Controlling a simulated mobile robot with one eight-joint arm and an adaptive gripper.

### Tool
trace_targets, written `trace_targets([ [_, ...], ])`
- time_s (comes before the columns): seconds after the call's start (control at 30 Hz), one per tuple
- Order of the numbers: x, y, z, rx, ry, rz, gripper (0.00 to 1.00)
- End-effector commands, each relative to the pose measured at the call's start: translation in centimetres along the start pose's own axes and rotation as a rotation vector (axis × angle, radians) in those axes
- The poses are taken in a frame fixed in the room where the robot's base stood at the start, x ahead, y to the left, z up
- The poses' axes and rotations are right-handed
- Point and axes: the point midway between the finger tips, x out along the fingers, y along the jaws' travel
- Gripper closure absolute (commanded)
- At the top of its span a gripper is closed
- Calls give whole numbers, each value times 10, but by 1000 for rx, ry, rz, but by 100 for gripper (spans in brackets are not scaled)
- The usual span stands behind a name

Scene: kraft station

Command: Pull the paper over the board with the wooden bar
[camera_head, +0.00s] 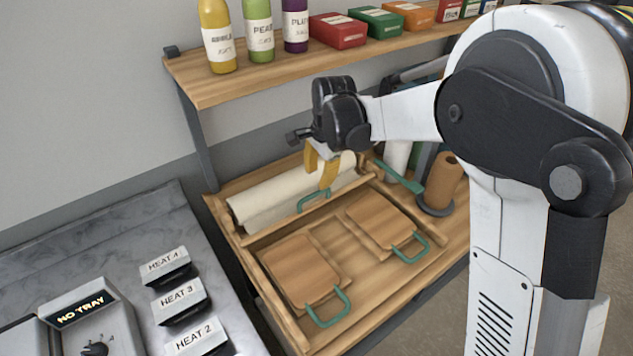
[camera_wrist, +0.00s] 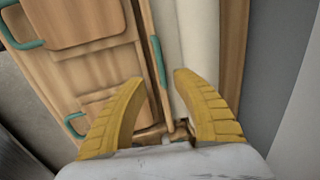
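The paper (camera_head: 270,195) is a thick cream roll lying across the back of the wooden station. It also shows in the wrist view (camera_wrist: 198,35). The wooden bar (camera_head: 348,187) runs along the front of the roll and carries a green handle (camera_head: 314,200). The bar shows in the wrist view (camera_wrist: 147,35) too. The board (camera_head: 325,238) lies in front of the bar, with two wooden panels that have green handles. My gripper (camera_head: 319,175) is above the bar and roll. Its yellow fingers are apart, with the bar's handle near the gap between their tips (camera_wrist: 156,82). I see nothing held.
A shelf (camera_head: 300,65) with bottles and coloured boxes hangs above the back. A brown roll (camera_head: 442,180) stands at the station's right. A grey counter (camera_head: 115,230) with a control box and HEAT labels lies at the left.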

Motion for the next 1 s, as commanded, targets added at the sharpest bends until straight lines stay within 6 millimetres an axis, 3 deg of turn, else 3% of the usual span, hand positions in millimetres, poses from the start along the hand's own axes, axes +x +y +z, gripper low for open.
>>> trace_targets([
  [0.2, 48, 0, 0, -1, 1, -1, 66],
  [0.4, 75, 0, -1, -2, 1, -1, 66],
  [0.8, 82, 0, -1, -2, 1, -1, 66],
  [0.9, 82, 0, -1, -2, 1, -1, 95],
  [0.93, 82, 0, -1, -2, 1, -1, 100],
  [1.0, 82, 0, -1, -2, 1, -1, 100],
])
